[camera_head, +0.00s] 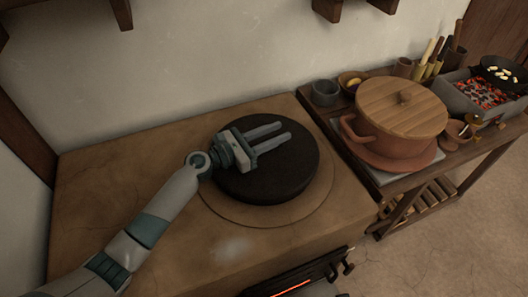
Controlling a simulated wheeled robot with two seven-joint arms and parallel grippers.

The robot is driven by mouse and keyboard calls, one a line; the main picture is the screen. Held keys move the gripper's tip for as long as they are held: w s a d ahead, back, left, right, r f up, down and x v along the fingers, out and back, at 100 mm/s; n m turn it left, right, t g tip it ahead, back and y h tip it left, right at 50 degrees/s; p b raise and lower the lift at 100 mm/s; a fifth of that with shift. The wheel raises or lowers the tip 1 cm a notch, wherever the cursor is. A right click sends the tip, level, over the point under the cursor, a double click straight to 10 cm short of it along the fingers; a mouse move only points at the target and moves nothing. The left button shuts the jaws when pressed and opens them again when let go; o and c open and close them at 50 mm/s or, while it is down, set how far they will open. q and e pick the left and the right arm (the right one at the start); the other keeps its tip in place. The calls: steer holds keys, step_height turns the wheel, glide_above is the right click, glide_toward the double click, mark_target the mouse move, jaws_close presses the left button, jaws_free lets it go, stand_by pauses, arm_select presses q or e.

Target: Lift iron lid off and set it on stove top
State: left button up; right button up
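A thick, dark round iron lid (290,175) lies flat on the clay stove top (120,190), inside a paler ring. My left gripper (287,132) reaches in from the left and is over the lid's far half. Its two fingers point right, with a gap between them through which dark lid surface shows. No lid handle is visible; the gripper may hide one. I cannot tell whether the fingers touch the lid. My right gripper is not in view.
A wooden table (465,158) on the right holds a clay pot with a wooden lid (400,105), small bowls, utensils and a brazier (482,92) with glowing coals and a pan. Bare stove top lies left of the lid. A glowing firebox opening (290,287) is at the bottom.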

arm_select(q)
steer(key=shift+c, duration=0.2)
jaws_close()
stand_by(1.4)
steer(key=shift+r, duration=0.25)
